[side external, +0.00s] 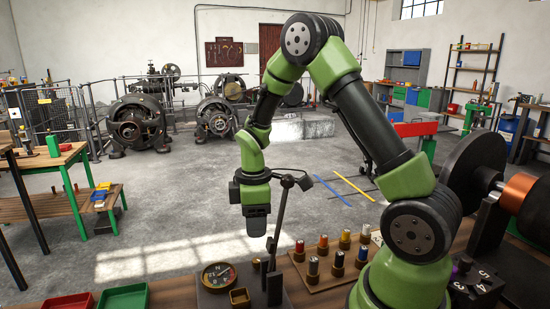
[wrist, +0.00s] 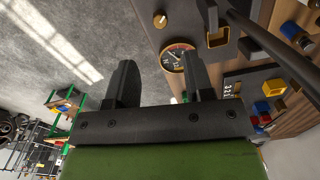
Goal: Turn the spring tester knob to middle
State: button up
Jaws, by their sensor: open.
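The spring tester is a grey plate with a round dial gauge (side external: 218,275), a small open wooden box (side external: 240,297) and an upright dark post with a lever arm (side external: 277,232). In the wrist view, a brass knob (wrist: 160,19) sits on the plate near the dial (wrist: 174,57) and the box (wrist: 218,38). My gripper (side external: 257,222) hangs above and behind the dial, beside the post, apart from the knob. Its two fingers (wrist: 164,82) are open and empty.
A wooden rack with several coloured cylinders (side external: 322,250) stands right of the tester. A red tray (side external: 68,301) and a green tray (side external: 124,296) lie to the left. A dark block with numbers and a purple knob (side external: 465,263) is at the far right.

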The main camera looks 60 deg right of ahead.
notch_tip(320, 180, down, 10)
jog(key=shift+r, duration=0.25)
jog(key=shift+f+n, duration=0.35)
jog(key=shift+n, duration=0.85)
notch_tip(320, 180, up, 10)
notch_tip(320, 180, up, 11)
jog(key=m+t, duration=0.3)
jog(key=m, duration=0.2)
send_over(256, 260)
jog(key=s+a, duration=0.2)
jog(key=a, duration=0.3)
jog(key=s+a+r+m+t+y, duration=0.1)
jog(key=s+a+r+m+t, duration=0.1)
jog(key=s+a+r+m, duration=0.2)
jog(key=shift+s+a+r+m+t, duration=0.3)
jog(key=shift+s+r+m, duration=0.6)
jog(key=shift+s+r, duration=0.75)
jog(key=shift+f, duration=0.15)
